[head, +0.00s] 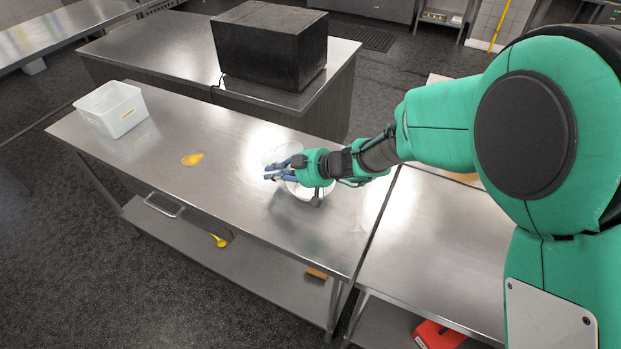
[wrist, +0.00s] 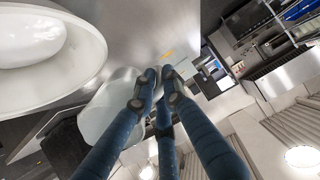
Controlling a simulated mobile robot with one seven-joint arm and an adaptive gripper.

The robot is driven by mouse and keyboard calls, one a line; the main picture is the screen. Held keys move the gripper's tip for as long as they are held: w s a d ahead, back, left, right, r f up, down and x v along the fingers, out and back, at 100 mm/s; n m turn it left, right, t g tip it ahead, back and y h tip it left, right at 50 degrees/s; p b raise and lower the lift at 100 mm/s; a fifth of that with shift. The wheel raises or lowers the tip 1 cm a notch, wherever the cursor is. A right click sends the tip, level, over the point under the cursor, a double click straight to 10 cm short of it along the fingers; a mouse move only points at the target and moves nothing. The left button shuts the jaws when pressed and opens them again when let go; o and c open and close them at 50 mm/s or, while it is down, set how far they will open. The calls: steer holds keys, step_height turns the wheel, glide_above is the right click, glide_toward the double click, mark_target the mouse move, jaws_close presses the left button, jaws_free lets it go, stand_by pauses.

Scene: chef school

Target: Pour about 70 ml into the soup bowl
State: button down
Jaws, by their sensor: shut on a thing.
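My gripper (head: 270,172) is over the middle steel table, its blue fingers shut on a pale, partly see-through vessel (head: 284,151). In the wrist view the fingers (wrist: 158,86) close at the side of this vessel (wrist: 106,112). The wrist picture is strongly tilted. The white soup bowl (head: 301,194) is on the table just below and beside my gripper, partly hidden by it. The bowl (wrist: 92,62) fills the upper left of the wrist view, close to the vessel. I cannot make out a stream, or how much liquid is in either.
A white open tub (head: 113,108) stands at the table's far left end. A flat orange-yellow patch (head: 192,159) lies mid-table, with clear steel around it. A large black box (head: 270,45) is on the table behind. A second steel table (head: 430,250) adjoins on the right.

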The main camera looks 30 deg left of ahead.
mark_target(262, 172)
steer(key=shift+a+r+h+p, duration=0.15)
steer(key=shift+h+p, duration=0.15)
steer(key=shift+p, duration=0.25)
steer(key=shift+f+h+p, duration=0.2)
steer(key=shift+h+p, duration=0.1)
steer(key=shift+p, duration=0.05)
steer(key=shift+r+h+p, duration=0.45)
steer(key=shift+h+p, duration=0.25)
steer(key=shift+p, duration=1.3)
steer(key=h+p, duration=0.1)
steer(key=p, duration=0.5)
steer(key=shift+a+r+h, duration=0.2)
steer(key=shift+a+h, duration=0.1)
steer(key=shift+h, duration=0.1)
steer(key=a+f+h+p, duration=0.1)
steer(key=p, duration=0.5)
steer(key=a+f+h+p, duration=0.1)
steer(key=h+p, duration=0.1)
steer(key=p, duration=1)
steer(key=shift+a+f+m, duration=0.3)
steer(key=shift+a+f, duration=0.05)
steer(key=shift+a+f+h+b, duration=0.15)
steer(key=shift+a+h+b, duration=0.1)
steer(key=shift+h+b, duration=0.2)
steer(key=shift+a+h, duration=0.15)
steer(key=shift+h, duration=0.1)
